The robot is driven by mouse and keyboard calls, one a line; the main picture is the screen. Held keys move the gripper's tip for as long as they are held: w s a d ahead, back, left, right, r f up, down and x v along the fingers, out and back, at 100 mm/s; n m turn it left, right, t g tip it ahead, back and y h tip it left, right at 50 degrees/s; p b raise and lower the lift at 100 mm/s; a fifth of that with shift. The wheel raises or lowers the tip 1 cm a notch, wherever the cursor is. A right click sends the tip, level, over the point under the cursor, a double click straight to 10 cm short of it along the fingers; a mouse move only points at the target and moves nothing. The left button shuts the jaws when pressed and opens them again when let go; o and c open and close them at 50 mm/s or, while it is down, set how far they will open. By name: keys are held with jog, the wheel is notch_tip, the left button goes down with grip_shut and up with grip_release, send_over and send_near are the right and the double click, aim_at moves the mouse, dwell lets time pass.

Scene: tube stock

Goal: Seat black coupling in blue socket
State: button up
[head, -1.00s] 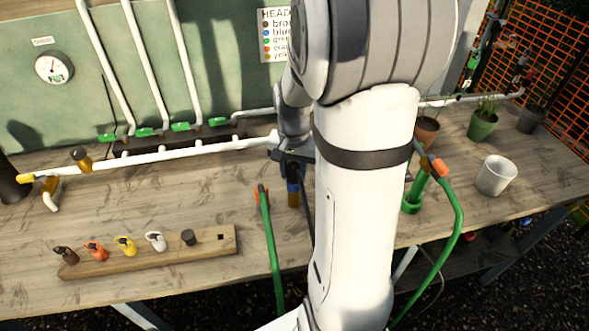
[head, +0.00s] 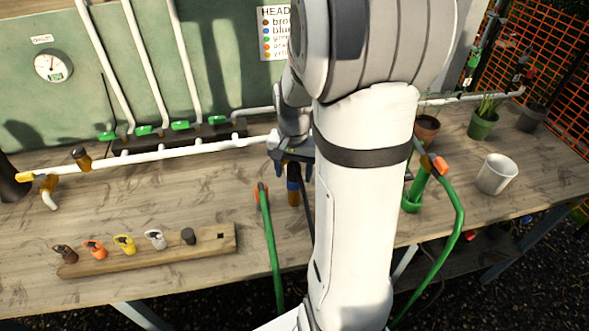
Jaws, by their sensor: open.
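A dark, black-looking coupling (head: 293,170) stands upright at the top of a brass-brown fitting near the middle of the bench. A blue band (head: 293,185), which looks like the blue socket, is directly under it. The coupling appears to sit in the band, but at this size I cannot tell how deep. My gripper (head: 291,155) is open, just above and around the top of the coupling. I cannot tell whether its fingers touch it. My arm hides the area to the right of it.
A green hose (head: 268,245) stands close by the blue band. A white pipe (head: 170,153) runs behind. The left bench middle is clear.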

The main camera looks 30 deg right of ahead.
jog(key=shift+r, duration=0.1)
notch_tip(320, 180, up, 8)
jog(key=shift+f, duration=0.15)
jog(key=s+a+r+n+t, duration=0.2)
jog(key=s+a+n+t, duration=0.1)
jog(key=s+a+n, duration=0.5)
jog(key=shift+s+a+r+n, duration=0.25)
jog(key=shift+s+a+n, duration=0.05)
jog(key=shift+s+a, duration=1.75)
jog(key=shift+s+d, duration=0.1)
jog(key=shift+d, duration=0.05)
